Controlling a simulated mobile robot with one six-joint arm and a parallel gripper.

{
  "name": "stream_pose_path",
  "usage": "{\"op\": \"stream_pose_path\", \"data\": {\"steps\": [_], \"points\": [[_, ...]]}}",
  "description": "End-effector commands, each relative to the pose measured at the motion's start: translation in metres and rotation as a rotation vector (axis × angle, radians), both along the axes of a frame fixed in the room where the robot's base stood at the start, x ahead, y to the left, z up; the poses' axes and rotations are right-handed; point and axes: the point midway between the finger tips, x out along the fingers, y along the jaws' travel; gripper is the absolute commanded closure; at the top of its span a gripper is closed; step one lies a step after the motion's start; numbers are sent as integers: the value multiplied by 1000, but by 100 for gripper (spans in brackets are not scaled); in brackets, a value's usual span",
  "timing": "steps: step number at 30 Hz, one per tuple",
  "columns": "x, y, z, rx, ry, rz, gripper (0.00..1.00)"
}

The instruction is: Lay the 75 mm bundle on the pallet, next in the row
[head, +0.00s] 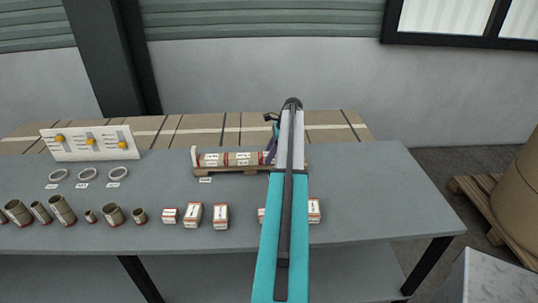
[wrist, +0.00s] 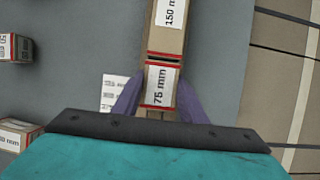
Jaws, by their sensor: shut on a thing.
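The 75 mm bundle (wrist: 160,85) is a brown block with red edge bands and a white label. My gripper's purple fingers (wrist: 159,92) are shut on it, one on each side. In the wrist view it is in line with the 150 mm bundle (wrist: 170,30), end to end, with little or no visible gap. In the head view my gripper (head: 270,149) is at the right part of the pallet (head: 230,173), where labelled bundles (head: 211,159) lie in a row. My arm partly hides the held bundle there, and I cannot tell whether it rests on the pallet.
Several labelled boxes (head: 193,215) stand on the grey table (head: 370,190) in front of the pallet, some behind my arm. Brown rolls (head: 62,209) and rings (head: 117,174) are at the left, before a white panel (head: 90,143). The table's right side is clear.

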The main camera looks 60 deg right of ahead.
Motion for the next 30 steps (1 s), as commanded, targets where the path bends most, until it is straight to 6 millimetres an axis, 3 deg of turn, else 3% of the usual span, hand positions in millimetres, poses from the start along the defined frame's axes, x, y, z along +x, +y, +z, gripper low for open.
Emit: {"op": "stream_pose_path", "data": {"steps": [23, 24, 27, 30], "points": [[0, 0, -4, 0, 0, 0, 99], [0, 0, -4, 0, 0, 0, 58], [0, 0, -4, 0, 0, 0, 42], [0, 0, -4, 0, 0, 0, 40]]}}
